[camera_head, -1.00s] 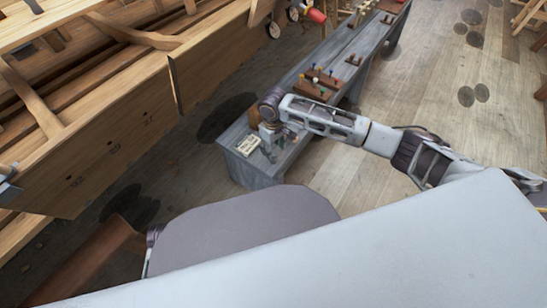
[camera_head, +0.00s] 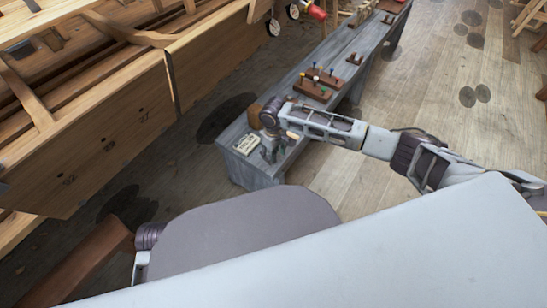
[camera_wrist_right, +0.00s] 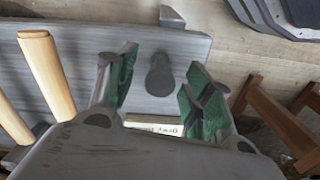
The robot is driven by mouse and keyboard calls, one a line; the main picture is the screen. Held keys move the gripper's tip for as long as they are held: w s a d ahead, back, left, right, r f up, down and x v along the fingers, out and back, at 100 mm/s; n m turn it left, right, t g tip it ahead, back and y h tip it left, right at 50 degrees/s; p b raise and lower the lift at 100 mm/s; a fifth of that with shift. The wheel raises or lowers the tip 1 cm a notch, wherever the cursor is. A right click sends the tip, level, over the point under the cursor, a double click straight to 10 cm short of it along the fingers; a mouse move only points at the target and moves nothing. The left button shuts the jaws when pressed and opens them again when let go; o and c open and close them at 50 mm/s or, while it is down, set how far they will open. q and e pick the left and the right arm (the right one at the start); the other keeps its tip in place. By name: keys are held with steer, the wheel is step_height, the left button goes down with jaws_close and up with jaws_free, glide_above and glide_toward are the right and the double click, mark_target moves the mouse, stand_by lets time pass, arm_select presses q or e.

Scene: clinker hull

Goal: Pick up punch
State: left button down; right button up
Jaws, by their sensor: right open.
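The thing that looks like the punch (camera_wrist_right: 159,76) is a short dark grey piece with a round end, on the grey bench (camera_wrist_right: 110,45) in the right wrist view. My right gripper (camera_wrist_right: 155,88) is open, with its two green-padded fingers on either side of the punch in that view. I cannot tell how far the fingertips are above the bench. In the head view my right gripper (camera_head: 271,147) is over the near end of the bench, and the punch cannot be made out there. My left gripper is not in view.
A pale lettered box (camera_head: 247,143) lies beside my right gripper. Light wooden handles (camera_wrist_right: 47,72) are close to the left finger in the wrist view. A brown rack with coloured knobs (camera_head: 314,86) stands farther along the bench. The wooden hull (camera_head: 110,140) is to the left.

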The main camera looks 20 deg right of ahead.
jaws_close()
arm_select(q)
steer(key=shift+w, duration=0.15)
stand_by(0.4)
arm_select(e)
steer(key=shift+r, duration=0.1)
